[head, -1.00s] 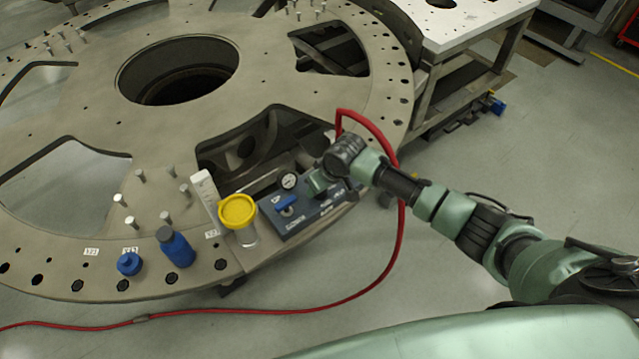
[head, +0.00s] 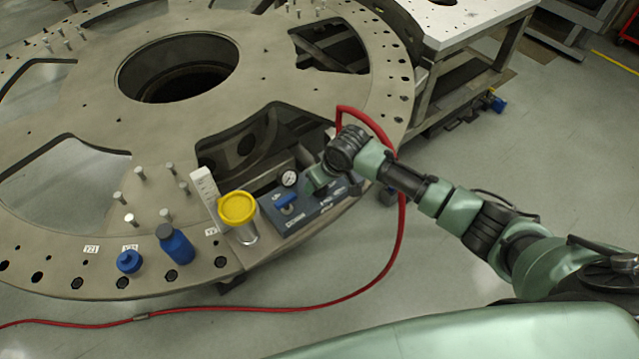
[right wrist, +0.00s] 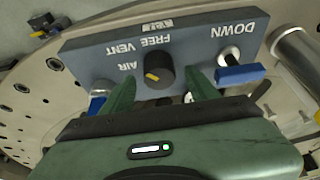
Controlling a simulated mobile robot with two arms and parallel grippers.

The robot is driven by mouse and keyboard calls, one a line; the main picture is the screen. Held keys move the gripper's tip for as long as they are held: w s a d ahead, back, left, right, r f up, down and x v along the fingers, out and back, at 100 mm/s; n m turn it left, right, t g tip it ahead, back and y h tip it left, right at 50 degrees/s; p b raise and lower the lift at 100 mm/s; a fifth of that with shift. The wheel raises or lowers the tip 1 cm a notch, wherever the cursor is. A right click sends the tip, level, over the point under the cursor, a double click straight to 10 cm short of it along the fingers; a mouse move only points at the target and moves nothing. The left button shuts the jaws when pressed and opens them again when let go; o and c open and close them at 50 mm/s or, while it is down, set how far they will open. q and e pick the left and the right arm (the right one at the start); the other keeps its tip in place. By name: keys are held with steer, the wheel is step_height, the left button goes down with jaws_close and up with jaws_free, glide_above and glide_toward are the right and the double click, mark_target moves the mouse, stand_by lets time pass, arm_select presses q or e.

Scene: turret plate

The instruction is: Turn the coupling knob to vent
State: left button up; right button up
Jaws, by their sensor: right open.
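The coupling knob (right wrist: 160,69) is a round black knob with a yellow mark, on a blue-grey panel (right wrist: 88,57). Its labels, AIR, VENT and FREE, appear upside down in the right wrist view. The yellow mark points to the lower left there, on the side of the AIR label. My right gripper (right wrist: 162,80) is open, with one green finger on each side of the knob and a visible gap to each. In the head view my right gripper (head: 318,180) is over the panel's right part and hides the knob. My left gripper is out of view.
A blue lever (right wrist: 240,74) sits beside the DOWN label. A gauge (head: 289,178), a yellow-lidded jar (head: 238,209) and a blue bottle (head: 177,248) are left of my gripper. A red hose (head: 399,235) loops behind my wrist. The turret plate (head: 90,200) has large openings.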

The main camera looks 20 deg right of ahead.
mark_target(326, 200)
steer(key=b+v, duration=0.1)
steer(key=v, duration=0.5)
stand_by(0.3)
steer(key=s+a+f+y, duration=0.1)
steer(key=s+a+f, duration=0.2)
steer(key=s+a, duration=0.35)
steer(key=s+d+m+h, duration=0.1)
steer(key=s+d, duration=0.3)
steer(key=s, duration=0.8)
steer(key=s+d+m+h, duration=0.1)
steer(key=s+d, duration=0.4)
steer(key=s, duration=0.6)
step_height(326, 200, down, 32)
steer(key=s+g+b, duration=0.1)
steer(key=g+b, duration=0.1)
steer(key=b, duration=0.5)
steer(key=s+d+f+b, duration=0.1)
steer(key=s+f+b, duration=0.2)
steer(key=s+f, duration=0.5)
steer(key=s+d+f+g+b, duration=0.1)
steer(key=s+f+b, duration=0.1)
steer(key=s+f, duration=0.7)
step_height(326, 200, down, 6)
steer(key=shift+d+r+h+b, duration=0.25)
steer(key=shift+h+b, duration=0.05)
steer(key=shift+b, duration=0.1)
